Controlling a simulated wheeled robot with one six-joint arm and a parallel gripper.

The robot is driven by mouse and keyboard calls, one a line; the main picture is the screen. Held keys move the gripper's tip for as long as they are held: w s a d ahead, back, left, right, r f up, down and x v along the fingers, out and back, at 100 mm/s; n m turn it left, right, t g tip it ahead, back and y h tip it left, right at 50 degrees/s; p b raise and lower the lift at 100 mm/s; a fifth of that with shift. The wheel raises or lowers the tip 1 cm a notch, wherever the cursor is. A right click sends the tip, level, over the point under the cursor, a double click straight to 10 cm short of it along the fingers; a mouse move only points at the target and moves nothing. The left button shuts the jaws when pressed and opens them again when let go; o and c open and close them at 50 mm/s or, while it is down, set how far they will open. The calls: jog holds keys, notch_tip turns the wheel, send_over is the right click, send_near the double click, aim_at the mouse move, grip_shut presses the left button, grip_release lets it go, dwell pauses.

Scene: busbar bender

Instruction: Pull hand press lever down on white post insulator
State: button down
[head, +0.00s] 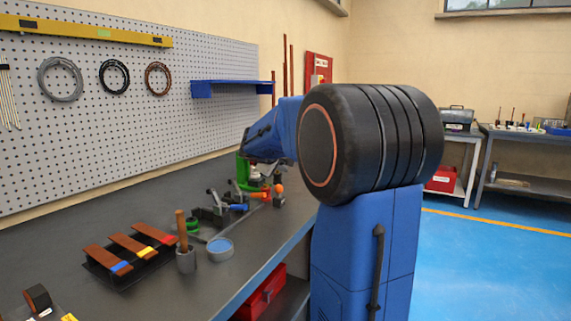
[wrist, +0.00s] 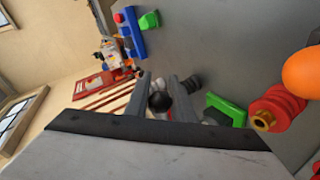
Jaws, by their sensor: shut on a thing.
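My gripper (wrist: 162,92) has its two grey fingers on either side of a black ball knob (wrist: 160,103) in the wrist view and is shut on it. The knob looks like the end of a lever; the lever's shaft is mostly hidden. Beside the fingers on the right is a green frame part (wrist: 226,109), which looks like the hand press. The green press (head: 243,168) also shows in the head view, partly behind my arm. A red ribbed insulator (wrist: 277,107) with a brass end lies further right. I cannot clearly make out a white post insulator.
An orange ball (wrist: 302,70) is near the red insulator. In the head view the dark bench (head: 60,240) holds a rack of copper bars (head: 130,245), a grey cup with a wooden handle (head: 186,260) and a blue-topped dish (head: 220,247). A pegboard (head: 120,100) stands behind.

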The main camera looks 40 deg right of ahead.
jog(key=shift+f, duration=0.3)
jog(key=c, duration=1.5)
grip_release()
jog(key=shift+r, duration=0.1)
jog(key=v, duration=1.7)
jog(key=shift+a+r, duration=0.15)
jog(key=shift+a, duration=0.05)
